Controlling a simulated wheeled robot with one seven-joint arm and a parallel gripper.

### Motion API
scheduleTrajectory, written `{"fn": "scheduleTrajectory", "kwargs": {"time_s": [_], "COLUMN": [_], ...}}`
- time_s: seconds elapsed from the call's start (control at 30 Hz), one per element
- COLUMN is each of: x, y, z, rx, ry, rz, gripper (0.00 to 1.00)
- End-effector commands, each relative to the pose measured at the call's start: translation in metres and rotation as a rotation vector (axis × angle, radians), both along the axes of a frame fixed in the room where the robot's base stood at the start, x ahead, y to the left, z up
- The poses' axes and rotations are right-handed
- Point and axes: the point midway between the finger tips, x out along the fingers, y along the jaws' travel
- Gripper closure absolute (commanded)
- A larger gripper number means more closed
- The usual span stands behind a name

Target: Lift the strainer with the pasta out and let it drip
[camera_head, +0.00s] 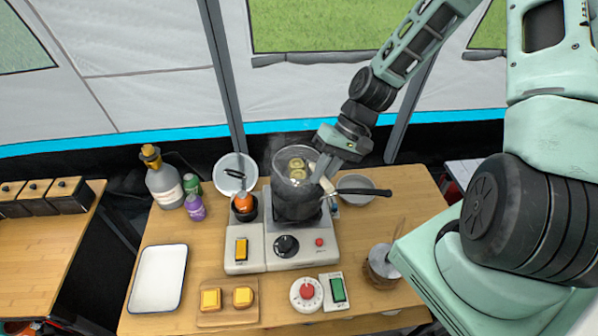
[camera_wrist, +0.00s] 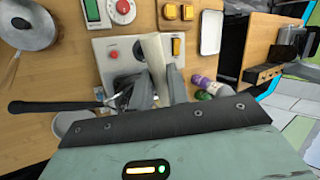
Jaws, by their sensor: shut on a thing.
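The strainer (camera_head: 284,160) is a round mesh basket with yellowish pasta pieces (camera_head: 297,165) in it, right over the dark pot (camera_head: 296,204) on the stove. I cannot tell whether its bottom is clear of the pot. My gripper (camera_head: 325,172) is at the strainer's right side, shut on its pale handle. In the wrist view the pale handle (camera_wrist: 153,50) stands between the two fingers of my gripper (camera_wrist: 160,85). The pot's long black handle (camera_head: 362,191) points right. The strainer's basket and most of the pot are hidden in the wrist view.
The stove (camera_head: 285,248) has a dark knob. A grey bowl (camera_head: 366,182) stands behind the pot handle. A white lid (camera_head: 236,165), bottles (camera_head: 164,182) and an orange-topped shaker (camera_head: 243,203) are left. A white tray (camera_head: 158,278) lies front left; a timer (camera_head: 306,305) is in front.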

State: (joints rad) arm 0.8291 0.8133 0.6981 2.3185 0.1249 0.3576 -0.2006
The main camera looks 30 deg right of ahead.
Motion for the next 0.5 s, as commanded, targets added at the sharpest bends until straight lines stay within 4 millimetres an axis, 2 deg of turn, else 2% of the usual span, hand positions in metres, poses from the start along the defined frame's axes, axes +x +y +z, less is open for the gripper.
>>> {"fn": "scheduleTrajectory", "kwargs": {"time_s": [0.5], "x": [0.0004], "y": [0.0], "z": [0.005], "rx": [0.0], "ry": [-0.001], "rz": [0.0], "gripper": [1.0]}}
